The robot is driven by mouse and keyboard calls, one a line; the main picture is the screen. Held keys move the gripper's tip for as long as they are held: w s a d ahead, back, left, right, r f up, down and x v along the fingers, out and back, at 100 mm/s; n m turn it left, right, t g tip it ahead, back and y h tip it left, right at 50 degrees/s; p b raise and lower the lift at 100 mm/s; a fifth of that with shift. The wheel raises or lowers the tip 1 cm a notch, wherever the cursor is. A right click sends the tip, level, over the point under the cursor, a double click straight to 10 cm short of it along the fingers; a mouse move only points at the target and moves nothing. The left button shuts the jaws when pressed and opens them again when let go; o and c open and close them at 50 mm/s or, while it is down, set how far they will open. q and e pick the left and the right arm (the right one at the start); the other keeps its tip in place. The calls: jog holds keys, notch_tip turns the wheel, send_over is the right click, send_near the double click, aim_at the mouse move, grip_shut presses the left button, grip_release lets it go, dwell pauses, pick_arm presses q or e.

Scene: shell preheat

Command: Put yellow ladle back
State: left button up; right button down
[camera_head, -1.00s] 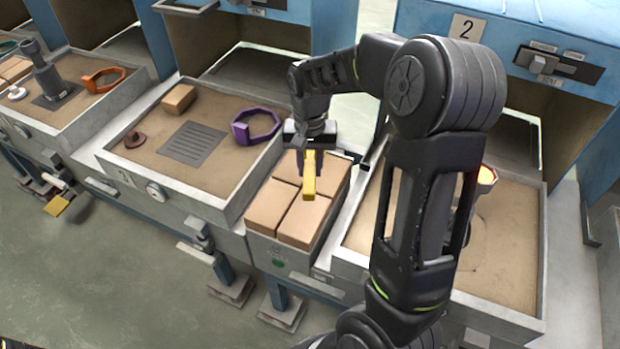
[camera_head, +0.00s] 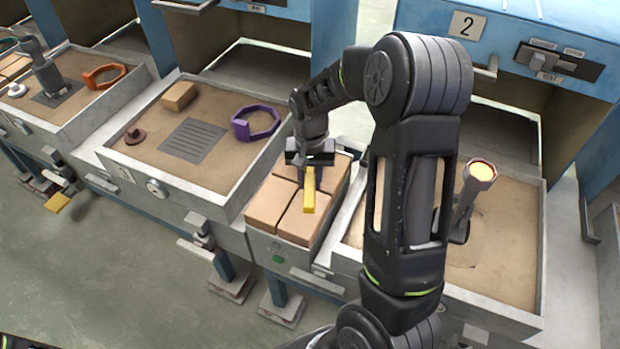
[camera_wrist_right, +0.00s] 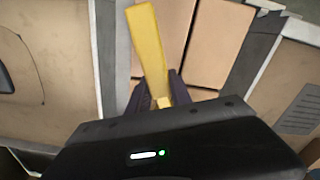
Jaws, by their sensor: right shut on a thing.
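My right gripper (camera_head: 309,172) is shut on the yellow ladle (camera_head: 309,196), just above or at the box of tan blocks between two sand trays. In the right wrist view the yellow ladle (camera_wrist_right: 148,45) sticks out from between the fingers of the right gripper (camera_wrist_right: 160,92), over the blocks. Only a flat yellow bar of it shows; the rest is hidden. I cannot tell whether it touches the blocks. My left gripper is not in view.
Tan blocks (camera_head: 270,206) fill the box. The left tray (camera_head: 150,182) holds a purple ring (camera_head: 240,128), a tan block (camera_head: 179,96) and a brown knob (camera_head: 135,135).

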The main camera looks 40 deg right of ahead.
jog(key=shift+f, duration=0.15)
jog(key=c, duration=1.2)
grip_release()
jog(key=shift+o, duration=0.2)
notch_tip(320, 180, up, 12)
jog(key=shift+r+b, duration=0.2)
jog(key=shift+b, duration=0.1)
